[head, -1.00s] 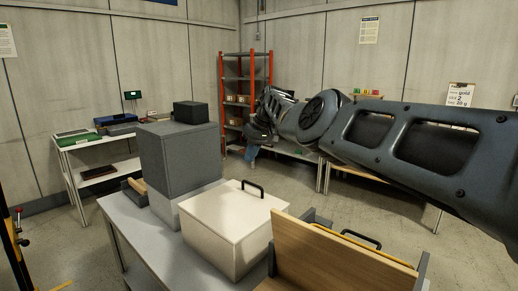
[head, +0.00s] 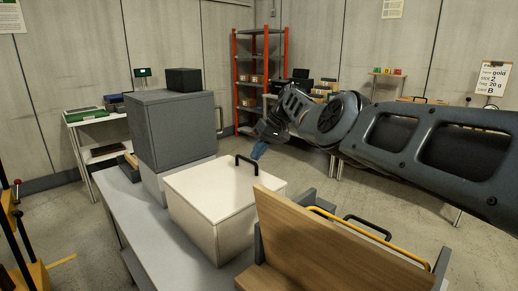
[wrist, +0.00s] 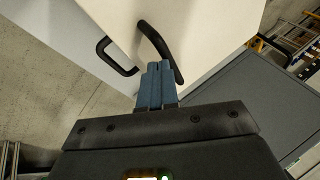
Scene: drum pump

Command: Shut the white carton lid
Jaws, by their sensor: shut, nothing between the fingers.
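The white carton (head: 218,241) stands on the grey table, and its white lid (head: 215,190) looks flat on top, with a black handle (head: 247,162) near its far edge. My gripper (head: 256,152) is just beyond that handle in the head view, its blue fingers pointing down. In the wrist view my gripper (wrist: 158,66) is shut and empty. Its fingertips overlap the lower part of a black handle (wrist: 152,38) on a white face (wrist: 205,25); I cannot tell if they touch it. A second dark loop (wrist: 112,60) shows to the left.
A grey box (head: 175,130) with a small black box (head: 184,80) on top stands behind the carton. A wooden panel (head: 315,240) stands upright at front right, beside a yellow bar (head: 375,238). The grey table (head: 150,240) is bare at front left.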

